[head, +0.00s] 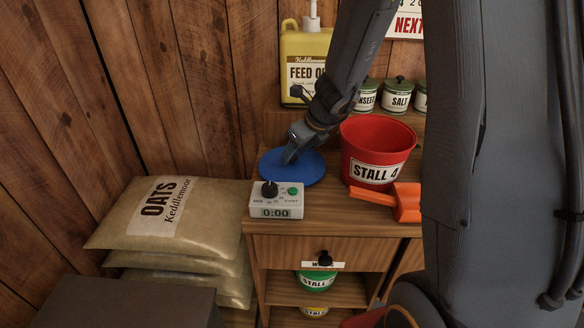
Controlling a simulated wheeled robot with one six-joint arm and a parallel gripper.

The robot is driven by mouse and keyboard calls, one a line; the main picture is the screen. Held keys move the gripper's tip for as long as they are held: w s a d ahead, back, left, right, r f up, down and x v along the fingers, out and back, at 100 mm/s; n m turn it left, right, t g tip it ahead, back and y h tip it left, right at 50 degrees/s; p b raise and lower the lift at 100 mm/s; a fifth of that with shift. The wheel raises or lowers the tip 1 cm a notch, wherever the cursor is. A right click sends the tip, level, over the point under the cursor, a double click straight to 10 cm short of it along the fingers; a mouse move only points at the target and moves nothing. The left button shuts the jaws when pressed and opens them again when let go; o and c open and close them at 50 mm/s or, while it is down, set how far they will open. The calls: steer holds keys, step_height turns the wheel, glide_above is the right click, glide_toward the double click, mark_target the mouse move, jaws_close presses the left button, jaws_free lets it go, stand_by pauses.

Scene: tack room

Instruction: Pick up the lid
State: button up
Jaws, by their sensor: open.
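The blue round lid (309,171) lies at the left of the wooden counter, behind a small white timer box. My gripper (289,158) comes down from above, with its fingers over the middle of the lid. The jaws are open. The fingertips and any knob at the lid's centre are hard to make out, so I cannot tell whether they touch.
The timer (276,207) stands just in front of the lid. A red STALL 4 bucket (375,145) and an orange scoop (405,203) are to the right. A yellow jug (304,50) stands behind. Oats sacks (180,215) are stacked at the left.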

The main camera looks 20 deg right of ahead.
mark_target(294, 157)
steer(key=shift+a+f, duration=0.1)
jaws_close()
stand_by(0.4)
step_height(294, 157, up, 18)
steer(key=p, duration=0.5)
